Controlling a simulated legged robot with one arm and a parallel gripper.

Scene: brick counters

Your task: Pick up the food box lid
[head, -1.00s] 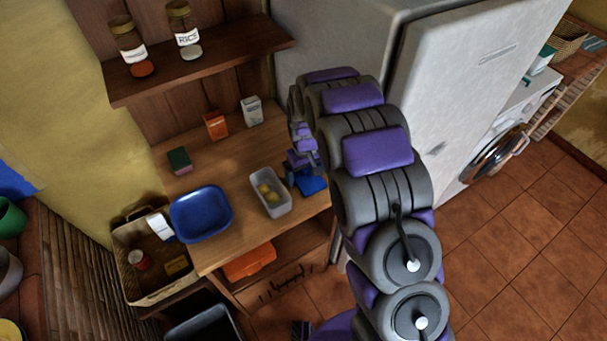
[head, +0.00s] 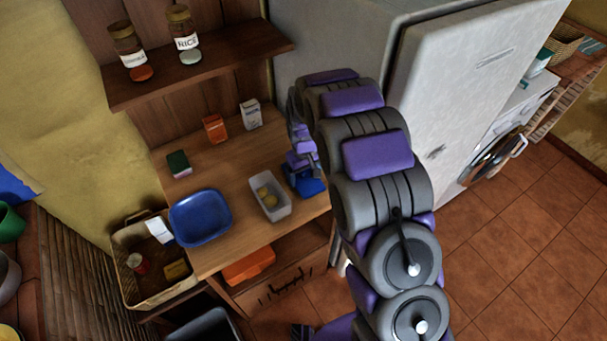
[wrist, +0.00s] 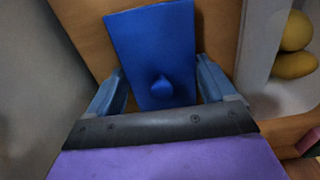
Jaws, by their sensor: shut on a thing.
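The food box lid (wrist: 150,35) is a flat blue panel with a round knob (wrist: 161,88) in the wrist view. My gripper (wrist: 161,76) is shut on the lid, with one finger at each side of the knob's end of it. In the head view the lid (head: 312,187) shows as a small blue patch at the right end of the wooden table, below my gripper (head: 303,165). My arm hides part of this area. Whether the lid touches the table is hard to tell.
A pale food box (head: 284,210) holding yellow items stands just left of the lid. A blue tray (head: 200,218) lies further left. Small boxes (head: 214,128) stand at the back. A grey fridge (head: 450,90) rises behind and right of my arm.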

